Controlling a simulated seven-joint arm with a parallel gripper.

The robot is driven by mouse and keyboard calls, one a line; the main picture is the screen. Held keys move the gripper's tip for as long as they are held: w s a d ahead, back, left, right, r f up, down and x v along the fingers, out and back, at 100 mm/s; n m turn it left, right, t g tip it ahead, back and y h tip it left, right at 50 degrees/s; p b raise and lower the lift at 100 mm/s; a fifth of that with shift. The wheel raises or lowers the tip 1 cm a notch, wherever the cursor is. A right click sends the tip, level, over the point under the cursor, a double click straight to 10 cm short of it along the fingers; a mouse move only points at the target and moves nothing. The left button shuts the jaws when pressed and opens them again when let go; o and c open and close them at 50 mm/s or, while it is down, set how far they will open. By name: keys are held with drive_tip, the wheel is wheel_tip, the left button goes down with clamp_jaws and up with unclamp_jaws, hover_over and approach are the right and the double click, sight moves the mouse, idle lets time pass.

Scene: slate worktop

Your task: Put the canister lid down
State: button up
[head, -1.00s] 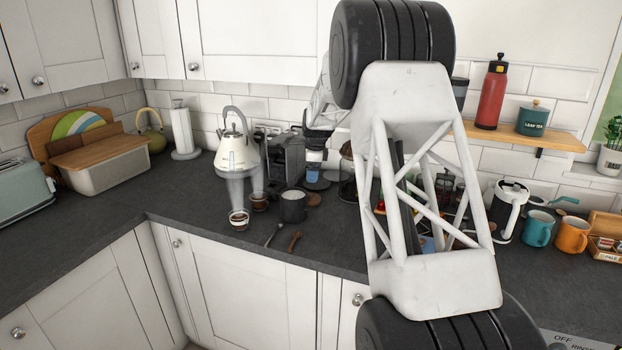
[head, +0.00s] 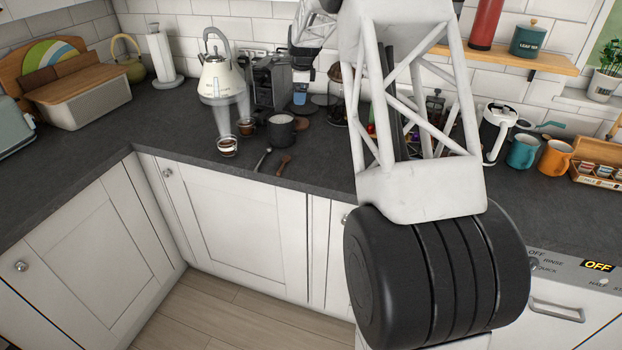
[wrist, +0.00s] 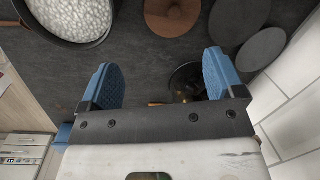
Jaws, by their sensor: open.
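My gripper (wrist: 160,72) is open and empty, its two blue fingers spread over the worktop. In the head view it is small, beside the coffee machine, with a blue part (head: 300,98) showing. A dark glass canister (wrist: 187,82) shows below and partly between the fingers; in the head view it is the clear jar (head: 337,98) with brown contents, partly behind my arm. A brown round disc (wrist: 172,12) and two grey round discs (wrist: 261,50) lie flat on the worktop, apart from the fingers. I cannot tell which disc is the canister lid.
The coffee machine (head: 271,82) and kettle (head: 220,75) are behind.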

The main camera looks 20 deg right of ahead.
drive_tip(key=s+a+r+n, duration=0.4)
drive_tip(key=s+a, duration=0.1)
drive_tip(key=s, duration=0.5)
drive_tip(key=s+a+r+n, duration=0.3)
drive_tip(key=s+a+r, duration=0.25)
drive_tip(key=s, duration=0.45)
drive_tip(key=s+a+r+n, duration=0.4)
drive_tip(key=s+a, duration=0.2)
drive_tip(key=s, duration=0.3)
drive_tip(key=s+a+f+n, duration=0.2)
drive_tip(key=s+n, duration=0.1)
drive_tip(key=s, duration=0.7)
drive_tip(key=s+a+f+n, duration=0.2)
drive_tip(key=s+a+n, duration=0.1)
drive_tip(key=s, duration=0.8)
drive_tip(key=s+a+f+n, duration=0.2)
drive_tip(key=s+n, duration=0.3)
drive_tip(key=s, duration=0.6)
drive_tip(key=shift+s+a+t, duration=0.15)
drive_tip(key=shift+t, duration=0.25)
